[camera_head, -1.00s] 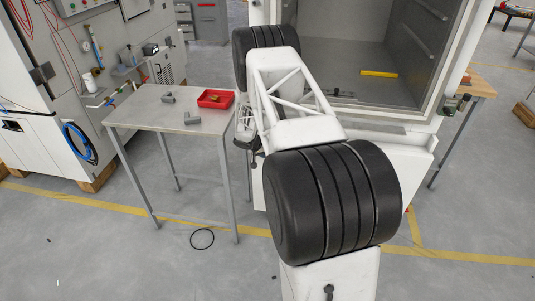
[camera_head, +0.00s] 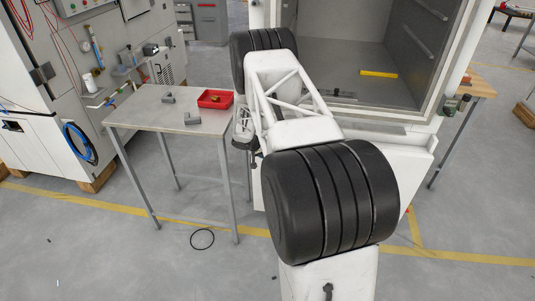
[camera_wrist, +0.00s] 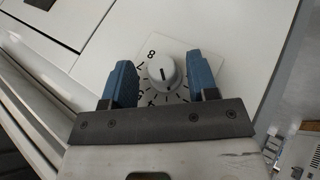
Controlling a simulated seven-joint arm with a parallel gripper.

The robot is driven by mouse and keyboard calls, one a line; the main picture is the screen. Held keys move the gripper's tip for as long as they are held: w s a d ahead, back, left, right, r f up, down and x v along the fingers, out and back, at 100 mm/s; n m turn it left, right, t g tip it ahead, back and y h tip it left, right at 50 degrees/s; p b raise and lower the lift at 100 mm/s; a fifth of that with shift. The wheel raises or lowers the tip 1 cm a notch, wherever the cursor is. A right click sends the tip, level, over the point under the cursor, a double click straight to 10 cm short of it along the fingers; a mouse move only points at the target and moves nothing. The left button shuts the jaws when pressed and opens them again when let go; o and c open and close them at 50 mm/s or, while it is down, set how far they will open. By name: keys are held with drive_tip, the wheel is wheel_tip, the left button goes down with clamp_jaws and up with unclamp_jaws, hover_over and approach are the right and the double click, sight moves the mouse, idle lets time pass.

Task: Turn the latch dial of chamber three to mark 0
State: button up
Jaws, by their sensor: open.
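In the wrist view, the latch dial (camera_wrist: 164,72) is a round light-grey knob with a dark pointer line, on a white square scale plate (camera_wrist: 180,50) with black marks and numbers. An 8 shows at the plate's upper left, with other digits along the left and lower edges; the 0 mark cannot be made out. My gripper (camera_wrist: 161,82) is open, with one blue finger on each side of the knob. I cannot tell whether either finger touches it. In the head view my arm hides the dial and most of my gripper.
An open chamber (camera_head: 350,60) with a yellow bar (camera_head: 379,73) inside stands behind my arm. A table (camera_head: 150,117) with a red tray (camera_head: 215,99) and grey pipe pieces (camera_head: 193,117) is on the left. A black ring (camera_head: 202,239) lies on the floor.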

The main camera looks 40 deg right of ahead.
drive_tip(key=shift+r, duration=0.1)
drive_tip(key=s+a+r, duration=0.2)
drive_tip(key=s+a, duration=0.1)
drive_tip(key=s, duration=0.4)
drive_tip(key=s+a+r, duration=0.3)
drive_tip(key=s+a, duration=0.1)
drive_tip(key=s, duration=0.3)
drive_tip(key=shift+a, duration=0.25)
idle(0.6)
drive_tip(key=shift+o, duration=0.2)
drive_tip(key=shift+f, duration=0.1)
